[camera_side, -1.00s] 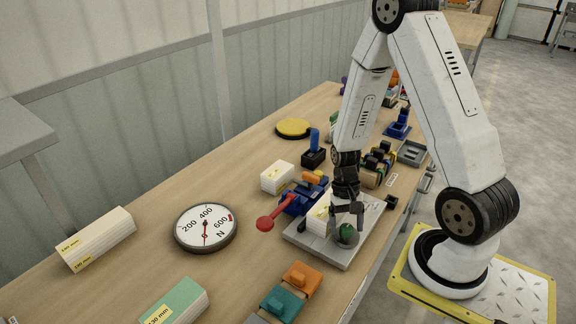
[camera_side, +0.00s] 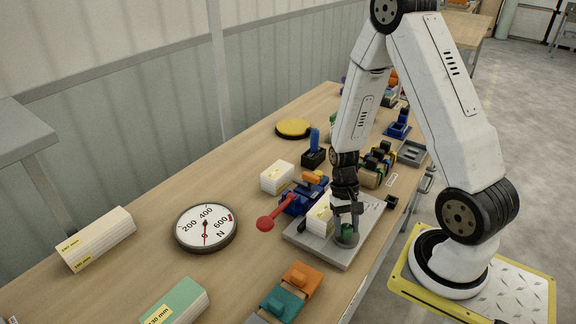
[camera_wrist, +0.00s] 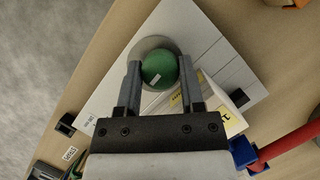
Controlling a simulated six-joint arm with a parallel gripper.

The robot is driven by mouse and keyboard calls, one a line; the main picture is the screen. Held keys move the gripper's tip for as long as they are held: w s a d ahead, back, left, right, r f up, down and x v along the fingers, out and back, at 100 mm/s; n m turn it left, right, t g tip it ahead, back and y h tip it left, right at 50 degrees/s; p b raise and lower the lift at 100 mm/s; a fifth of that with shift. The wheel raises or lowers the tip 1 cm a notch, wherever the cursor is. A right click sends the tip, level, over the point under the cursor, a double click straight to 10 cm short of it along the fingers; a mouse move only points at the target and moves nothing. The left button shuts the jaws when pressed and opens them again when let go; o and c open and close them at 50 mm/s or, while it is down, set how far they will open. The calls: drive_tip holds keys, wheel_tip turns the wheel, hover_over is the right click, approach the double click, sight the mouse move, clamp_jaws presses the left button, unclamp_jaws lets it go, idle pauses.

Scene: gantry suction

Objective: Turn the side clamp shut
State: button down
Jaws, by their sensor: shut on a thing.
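A blue clamp (camera_side: 299,200) with a red, ball-ended handle (camera_side: 280,209) stands at the left edge of a grey plate (camera_side: 322,251). The handle reaches out to the left over the bench; part of it shows at lower right in the wrist view (camera_wrist: 288,144). A white block (camera_side: 318,217) with a yellow label stands between ball and clamp.
A round dial gauge (camera_side: 205,228) lies to the left. Orange and teal blocks (camera_side: 301,278) sit in front of the plate. A white block stack (camera_side: 277,177) and a blue-handled black block (camera_side: 314,155) stand behind. Bare bench lies between gauge and handle.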

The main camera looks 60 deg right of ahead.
drive_tip(key=n+g+h, duration=0.1)
drive_tip(key=n, duration=0.3)
drive_tip(key=shift+a, duration=0.1)
drive_tip(key=n+h, duration=0.2)
drive_tip(key=n, duration=0.2)
drive_tip(key=shift+a+n, duration=0.1)
drive_tip(key=shift+n, duration=0.3)
drive_tip(key=n+h, duration=0.1)
drive_tip(key=n, duration=0.3)
drive_tip(key=shift+n+h, duration=0.3)
drive_tip(key=shift+h, duration=0.1)
drive_tip(key=shift+a+n+t+h, duration=0.1)
drive_tip(key=shift+n+t+h, duration=0.5)
drive_tip(key=shift+n, duration=1.4)
drive_tip(key=shift+c, duration=1.1)
unclamp_jaws()
drive_tip(key=shift+r, duration=0.15)
